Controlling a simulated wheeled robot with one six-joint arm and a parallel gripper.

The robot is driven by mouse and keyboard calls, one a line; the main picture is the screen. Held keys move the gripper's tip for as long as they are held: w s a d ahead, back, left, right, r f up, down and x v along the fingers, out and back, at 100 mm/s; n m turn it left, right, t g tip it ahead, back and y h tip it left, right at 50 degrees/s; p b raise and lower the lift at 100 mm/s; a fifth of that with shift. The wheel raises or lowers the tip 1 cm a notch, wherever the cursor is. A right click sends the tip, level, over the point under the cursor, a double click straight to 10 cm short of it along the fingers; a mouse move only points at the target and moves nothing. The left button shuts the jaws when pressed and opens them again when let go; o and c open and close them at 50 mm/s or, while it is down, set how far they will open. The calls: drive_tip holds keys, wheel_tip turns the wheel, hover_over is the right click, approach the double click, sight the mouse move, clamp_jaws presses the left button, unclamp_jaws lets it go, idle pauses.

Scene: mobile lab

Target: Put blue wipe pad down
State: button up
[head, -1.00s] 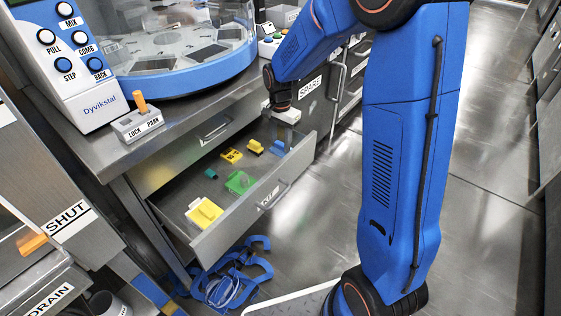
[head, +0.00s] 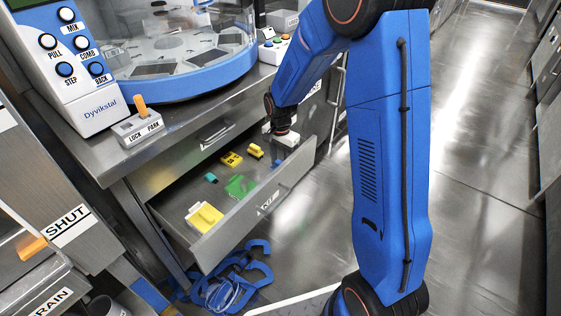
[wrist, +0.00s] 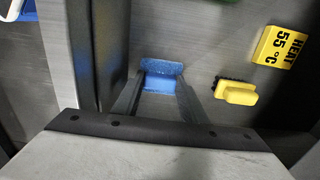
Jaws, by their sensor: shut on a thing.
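The blue wipe pad (wrist: 162,68) is between the two fingers of my gripper (wrist: 158,90) in the wrist view, and the fingers are shut on it. In the head view my gripper (head: 284,145) reaches down into the open drawer (head: 225,240) at its right end. A small bit of the blue pad (head: 276,163) shows below it there. Whether the pad touches the drawer floor I cannot tell.
A yellow brush (wrist: 236,92) and a yellow HEAT 55 °C block (wrist: 280,47) lie close by on the drawer floor. A green piece (head: 240,186), a small teal piece (head: 211,178) and a yellow-and-white piece (head: 205,217) lie further left. Blue straps (head: 235,275) lie on the floor below.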

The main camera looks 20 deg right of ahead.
sight(280, 163)
drive_tip(key=o, duration=1.1)
drive_tip(key=shift+f, duration=0.1)
wheel_tip(280, 163, up, 12)
drive_tip(key=s+d+r+n+t, duration=0.1)
drive_tip(key=s+d+r+n, duration=0.2)
drive_tip(key=s+r, duration=0.55)
drive_tip(key=s+d+r+n+t, duration=0.2)
drive_tip(key=s+n, duration=0.2)
drive_tip(key=s, duration=0.8)
drive_tip(key=s+d+r+n+t, duration=0.1)
drive_tip(key=s+d+r+n, duration=0.1)
drive_tip(key=s, duration=1.1)
drive_tip(key=shift+r+n+t, duration=0.4)
drive_tip(key=shift+r+n, duration=0.1)
drive_tip(key=shift+n, duration=0.4)
